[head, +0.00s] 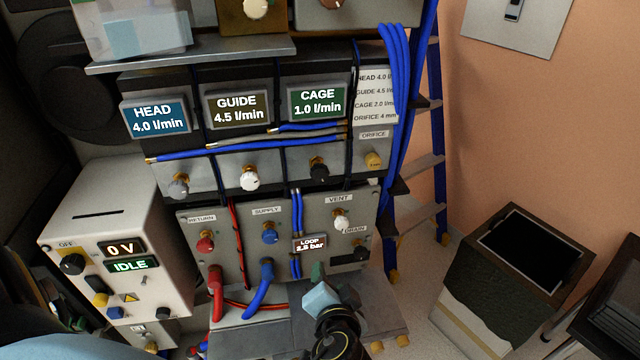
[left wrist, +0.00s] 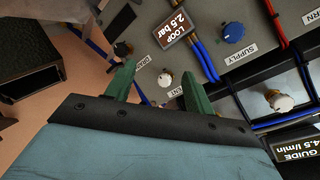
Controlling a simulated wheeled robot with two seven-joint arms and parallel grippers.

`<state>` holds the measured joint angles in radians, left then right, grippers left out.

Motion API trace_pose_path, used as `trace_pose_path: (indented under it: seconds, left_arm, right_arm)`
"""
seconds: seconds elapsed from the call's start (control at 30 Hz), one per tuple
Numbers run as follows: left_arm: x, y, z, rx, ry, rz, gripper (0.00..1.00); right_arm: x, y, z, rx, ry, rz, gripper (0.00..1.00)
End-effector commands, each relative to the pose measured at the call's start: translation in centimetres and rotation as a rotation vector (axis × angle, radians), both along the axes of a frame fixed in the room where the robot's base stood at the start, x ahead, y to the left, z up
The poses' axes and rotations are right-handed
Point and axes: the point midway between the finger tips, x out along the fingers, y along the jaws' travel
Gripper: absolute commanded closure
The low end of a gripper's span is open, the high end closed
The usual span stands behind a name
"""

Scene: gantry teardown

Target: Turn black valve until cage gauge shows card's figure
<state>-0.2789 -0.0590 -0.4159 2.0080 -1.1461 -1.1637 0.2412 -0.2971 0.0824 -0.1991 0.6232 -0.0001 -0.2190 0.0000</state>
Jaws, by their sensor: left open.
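The black valve (head: 319,168) is a round knob below the cage gauge (head: 317,102), which reads 1.0 l/min. The card (head: 376,95) at the right of the gauges lists CAGE 2.0. My left gripper (head: 328,280) is below the black valve and apart from it, in front of the lower panel. In the left wrist view my left gripper (left wrist: 158,72) has its green fingers spread with nothing held. The white vent knob (left wrist: 165,79) shows between them, beyond the tips. The black valve cannot be made out in that view. My right gripper is out of view.
The guide knob (head: 250,178) and yellow orifice knob (head: 373,160) flank the black valve. Another black knob (head: 361,253) sits by the DRAIN label. Blue hoses (head: 400,100) run down at the right. Blue and grey tubes cross below the gauges.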

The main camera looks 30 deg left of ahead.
Motion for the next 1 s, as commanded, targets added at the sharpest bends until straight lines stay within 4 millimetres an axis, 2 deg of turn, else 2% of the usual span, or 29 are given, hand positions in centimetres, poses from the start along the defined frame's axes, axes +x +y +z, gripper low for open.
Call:
trace_pose_path:
  seconds: [0.03,0.1,0.2,0.3,0.4,0.57,1.0]
  left_arm:
    - [0.6,-0.3,3.7,0.042,-0.083,0.023,0.46]
    - [1.0,-0.4,7.6,0.099,-0.180,0.055,0.46]
    - [0.9,-0.5,12.0,0.158,-0.289,0.098,0.46]
    - [0.6,-0.6,14.6,0.193,-0.359,0.127,0.46]
    - [0.6,-0.5,15.8,0.210,-0.389,0.140,0.46]
    - [1.8,0.7,16.2,0.218,-0.398,0.144,0.46]
    - [8.1,6.9,16.2,0.218,-0.393,0.142,0.46]
  right_arm:
    - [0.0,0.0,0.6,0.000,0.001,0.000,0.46]
    - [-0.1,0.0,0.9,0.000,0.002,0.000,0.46]
    - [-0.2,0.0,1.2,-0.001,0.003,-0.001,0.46]
    - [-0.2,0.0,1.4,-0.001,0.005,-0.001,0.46]
    - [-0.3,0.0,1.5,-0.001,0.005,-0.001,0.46]
    - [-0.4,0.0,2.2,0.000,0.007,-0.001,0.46]
    - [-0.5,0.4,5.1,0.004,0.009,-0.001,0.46]
